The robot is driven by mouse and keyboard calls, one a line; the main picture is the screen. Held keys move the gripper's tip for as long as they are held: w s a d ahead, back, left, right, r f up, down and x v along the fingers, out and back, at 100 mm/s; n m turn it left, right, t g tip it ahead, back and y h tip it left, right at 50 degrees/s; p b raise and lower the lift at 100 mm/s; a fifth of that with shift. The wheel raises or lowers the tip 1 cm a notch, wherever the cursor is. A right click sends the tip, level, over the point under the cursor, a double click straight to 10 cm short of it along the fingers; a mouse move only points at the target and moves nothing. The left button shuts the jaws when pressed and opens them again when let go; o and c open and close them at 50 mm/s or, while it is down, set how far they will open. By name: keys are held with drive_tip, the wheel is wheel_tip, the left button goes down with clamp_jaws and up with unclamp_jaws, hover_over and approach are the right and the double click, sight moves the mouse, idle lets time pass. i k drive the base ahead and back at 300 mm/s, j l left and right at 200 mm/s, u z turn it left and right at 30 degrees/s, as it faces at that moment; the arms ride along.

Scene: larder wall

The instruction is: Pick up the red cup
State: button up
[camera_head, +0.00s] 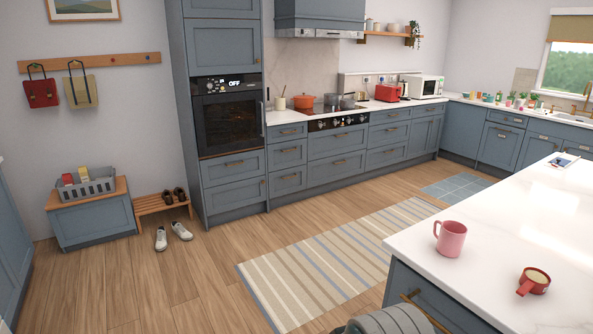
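A small red cup (538,285) stands on the white counter (500,220) at the lower right. It looks upright, with a yellowish inside or contents. Its handle points to the lower left. A taller pink mug (451,240) stands on the same counter, behind and to the left of the red cup, with its handle on the left. The two are apart. My gripper is not in view.
The counter around both cups is mostly clear; a small flat item (561,161) lies at its far end. A striped rug (335,262) lies on the open wooden floor. White shoes (170,236) stand by a low rack (160,204) at left.

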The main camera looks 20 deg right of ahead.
sight(529, 286)
drive_tip(key=i+z, duration=0.15)
drive_tip(key=z, duration=0.25)
drive_tip(key=i+l+z, duration=0.1)
drive_tip(key=z, duration=0.3)
drive_tip(key=i+z, duration=0.15)
drive_tip(key=z, duration=0.2)
drive_tip(key=i+j+z, duration=0.1)
drive_tip(key=z, duration=0.3)
drive_tip(key=i+z, duration=0.3)
drive_tip(key=z, duration=0.2)
drive_tip(key=i+j+z, duration=0.1)
drive_tip(key=i+z, duration=0.15)
drive_tip(key=z, duration=0.2)
